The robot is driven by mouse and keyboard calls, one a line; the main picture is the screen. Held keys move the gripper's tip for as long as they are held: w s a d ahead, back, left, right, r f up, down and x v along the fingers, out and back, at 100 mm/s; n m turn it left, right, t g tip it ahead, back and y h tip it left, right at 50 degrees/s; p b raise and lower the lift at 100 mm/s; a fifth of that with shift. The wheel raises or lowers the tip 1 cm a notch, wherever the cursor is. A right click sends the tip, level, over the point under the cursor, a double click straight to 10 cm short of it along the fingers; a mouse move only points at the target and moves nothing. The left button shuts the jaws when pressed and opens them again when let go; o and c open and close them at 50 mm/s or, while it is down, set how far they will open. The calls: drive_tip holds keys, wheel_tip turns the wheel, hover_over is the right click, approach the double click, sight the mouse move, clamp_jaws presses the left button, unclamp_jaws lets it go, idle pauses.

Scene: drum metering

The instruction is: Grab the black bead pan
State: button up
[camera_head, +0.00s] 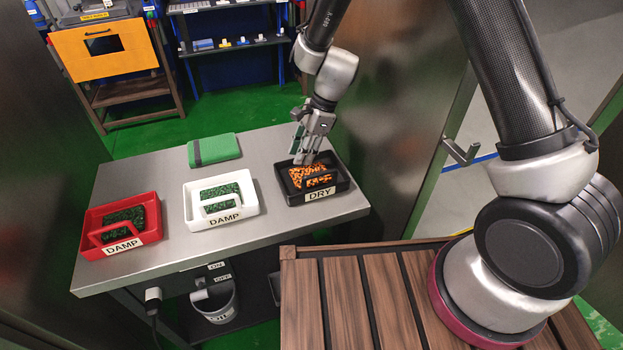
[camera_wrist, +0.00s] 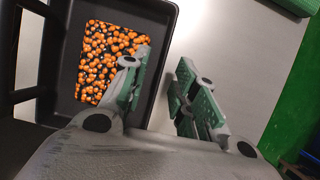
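The black pan (camera_head: 344,187) stands at the right end of the steel table, with a "DRY" label on its front wall. It holds orange beads mixed with dark ones. The black pan also fills the left of the wrist view (camera_wrist: 150,22). My gripper (camera_head: 304,157) is at the pan's far wall. In the wrist view my gripper (camera_wrist: 166,65) has its green-padded fingers apart. One finger is over the inside of the pan and the other is outside over the table, with the rim between them. I cannot tell whether either finger touches the wall.
A white pan (camera_head: 251,205) and a red pan (camera_head: 154,234), both labelled "DAMP" and holding dark green beads, stand to the left. A folded green cloth (camera_head: 214,150) lies behind them. Metal panels flank the table.

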drive_tip(key=shift+a+f, duration=0.2)
drive_tip(key=shift+f, duration=0.2)
clamp_jaws()
